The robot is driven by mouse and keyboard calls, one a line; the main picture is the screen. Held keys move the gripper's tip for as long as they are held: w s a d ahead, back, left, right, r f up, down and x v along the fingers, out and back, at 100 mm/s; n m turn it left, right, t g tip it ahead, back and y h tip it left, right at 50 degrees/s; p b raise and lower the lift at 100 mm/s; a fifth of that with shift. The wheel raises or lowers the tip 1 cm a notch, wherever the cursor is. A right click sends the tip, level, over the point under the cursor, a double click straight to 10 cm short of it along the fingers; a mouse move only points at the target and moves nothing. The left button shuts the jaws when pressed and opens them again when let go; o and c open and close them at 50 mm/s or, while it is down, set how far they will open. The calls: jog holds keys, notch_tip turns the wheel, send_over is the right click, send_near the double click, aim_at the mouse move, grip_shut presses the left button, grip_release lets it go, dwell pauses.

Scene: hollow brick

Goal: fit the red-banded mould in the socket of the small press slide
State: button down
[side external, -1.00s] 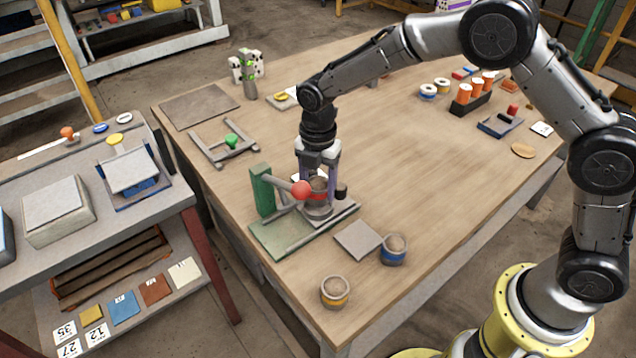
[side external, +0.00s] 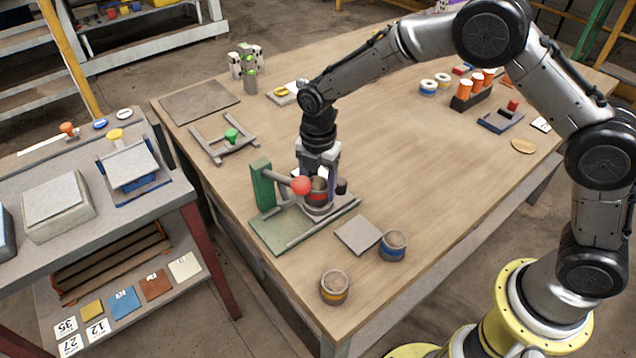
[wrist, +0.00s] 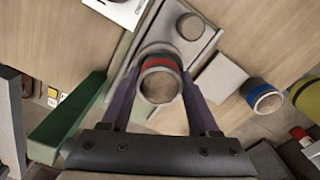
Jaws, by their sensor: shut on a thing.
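The red-banded mould (side external: 317,196) is a small grey round cup with a red band; it also shows in the wrist view (wrist: 160,66). My gripper (side external: 320,182) points down over the press, its two purple fingers shut on either side of the mould, as in the wrist view (wrist: 160,84). The small press slide (side external: 345,207) lies on the green-grey base with rails, beside a green post (side external: 262,186) and a red ball handle (side external: 301,186). The mould is upright over the socket area. The socket is largely hidden beneath it, and I cannot tell whether the mould is seated.
A blue-banded mould (side external: 393,246) and a yellow-banded mould (side external: 334,287) stand near the front edge. A flat grey plate (side external: 358,235) lies between them and the press. A grey frame with a green knob (side external: 231,135) lies behind. The table's right middle is clear.

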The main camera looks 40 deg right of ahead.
jog(key=shift+f, duration=0.45)
dwell(0.3)
jog(key=shift+c, duration=0.6)
grip_release()
jog(key=shift+o, duration=0.3)
jog(key=shift+f, duration=0.1)
notch_tip(320, 180, up, 14)
